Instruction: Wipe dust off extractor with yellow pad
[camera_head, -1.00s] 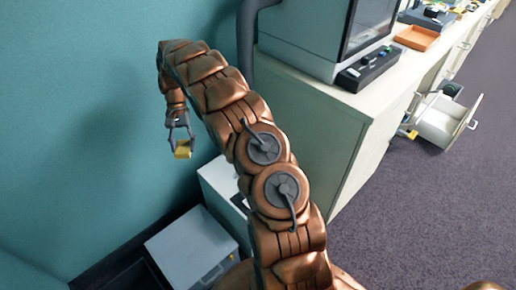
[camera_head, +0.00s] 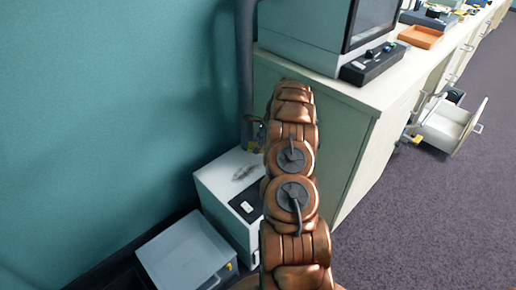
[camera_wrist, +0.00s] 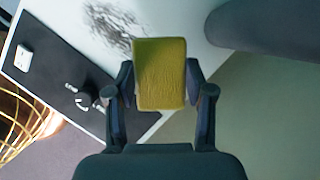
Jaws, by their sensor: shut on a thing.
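The extractor (camera_head: 222,170) is a white box beside the cabinet, with a grey duct rising behind it. A dark smudge of dust (camera_head: 246,172) lies on its top and also shows in the wrist view (camera_wrist: 112,22). My gripper (camera_wrist: 160,82) is shut on the yellow pad (camera_wrist: 160,62), its fingers on the pad's two sides. The pad is over the extractor's top, beside the dust; I cannot tell whether it touches.
The duct (camera_head: 244,70) stands close to the gripper. The extractor has a dark front panel (camera_wrist: 55,70) with a white switch and a knob. A grey box (camera_head: 185,252) sits at lower left. The cabinet (camera_head: 350,150) is on the right, with an open drawer (camera_head: 440,132) farther off.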

